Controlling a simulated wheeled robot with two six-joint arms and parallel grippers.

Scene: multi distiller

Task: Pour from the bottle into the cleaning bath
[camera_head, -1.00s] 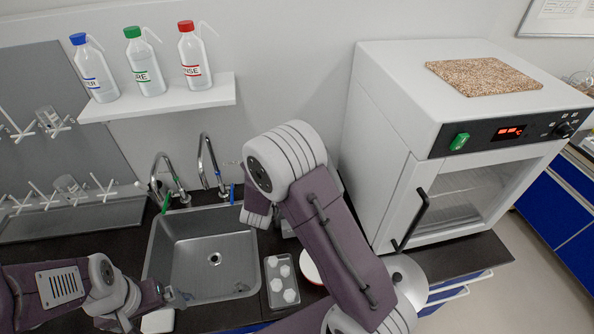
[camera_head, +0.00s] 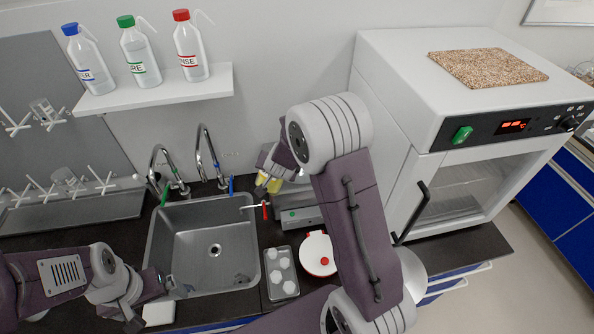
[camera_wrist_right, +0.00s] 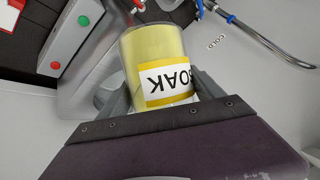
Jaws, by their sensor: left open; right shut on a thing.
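My right gripper (camera_head: 272,172) is shut on a bottle of yellow liquid (camera_head: 274,186). It holds the bottle in the air behind the right end of the sink. In the right wrist view the bottle (camera_wrist_right: 158,55) sits between the fingers, with a label reading "SOAK" upside down. The cleaning bath (camera_head: 297,216), a grey metal box with a green button, stands right of the sink, partly hidden by my right arm. What seems to be its panel (camera_wrist_right: 72,40), with green and red buttons, shows in the wrist view. My left gripper (camera_head: 177,286) is open and empty at the sink's front left.
The sink (camera_head: 213,275) has two taps behind it. A tray of white pieces (camera_head: 280,272) and a white round lid with a red knob (camera_head: 318,253) lie in front of the bath. A white oven (camera_head: 450,110) stands right. Several wash bottles (camera_head: 139,58) stand on the shelf.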

